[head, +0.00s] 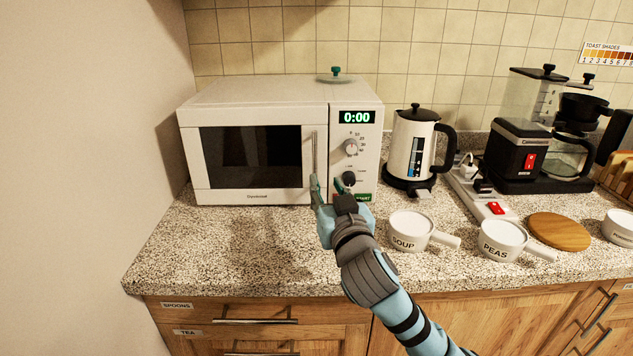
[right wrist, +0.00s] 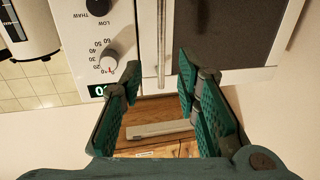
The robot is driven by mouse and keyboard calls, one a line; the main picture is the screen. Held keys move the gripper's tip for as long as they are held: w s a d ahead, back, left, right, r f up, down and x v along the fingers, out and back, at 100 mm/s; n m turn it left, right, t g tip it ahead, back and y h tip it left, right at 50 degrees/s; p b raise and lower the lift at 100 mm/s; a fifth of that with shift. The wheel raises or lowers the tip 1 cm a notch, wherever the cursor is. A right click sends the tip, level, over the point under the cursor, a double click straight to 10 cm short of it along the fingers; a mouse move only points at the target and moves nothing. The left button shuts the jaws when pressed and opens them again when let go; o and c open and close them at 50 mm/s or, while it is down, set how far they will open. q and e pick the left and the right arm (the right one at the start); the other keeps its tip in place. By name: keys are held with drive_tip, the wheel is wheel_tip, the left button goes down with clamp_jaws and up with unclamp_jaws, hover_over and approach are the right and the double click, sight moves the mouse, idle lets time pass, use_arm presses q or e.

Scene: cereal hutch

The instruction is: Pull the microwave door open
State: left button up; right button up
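The white microwave (head: 255,90) stands on the counter at the back left, its door (head: 250,160) shut and its display reading 0:00. A vertical bar handle (head: 315,150) runs along the door's right edge. My right gripper (head: 333,183) is in front of the handle's lower end. In the right wrist view, which looks upside down, the gripper (right wrist: 155,68) is open, with the handle (right wrist: 162,45) showing between its two green-padded fingers. I see no finger closed on it. I cannot tell how deep the handle sits between them. My left gripper is not in view.
A lid with a green knob (head: 336,76) lies on the microwave. Right of it stand a kettle (head: 411,150), a power strip (head: 480,192) and a coffee maker (head: 530,140). Pots labelled SOUP (head: 408,231) and PEAS (head: 502,240) sit nearer. The counter (head: 220,250) is clear at front left.

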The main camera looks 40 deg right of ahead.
sight(315, 166)
drive_tip(key=x, duration=1)
drive_tip(key=shift+a+f, duration=0.15)
drive_tip(key=shift+f, duration=0.1)
drive_tip(key=shift+w+d+r, duration=0.15)
drive_tip(key=shift+w+d, duration=0.1)
drive_tip(key=shift+w, duration=0.25)
drive_tip(key=shift+c, duration=0.4)
clamp_jaws()
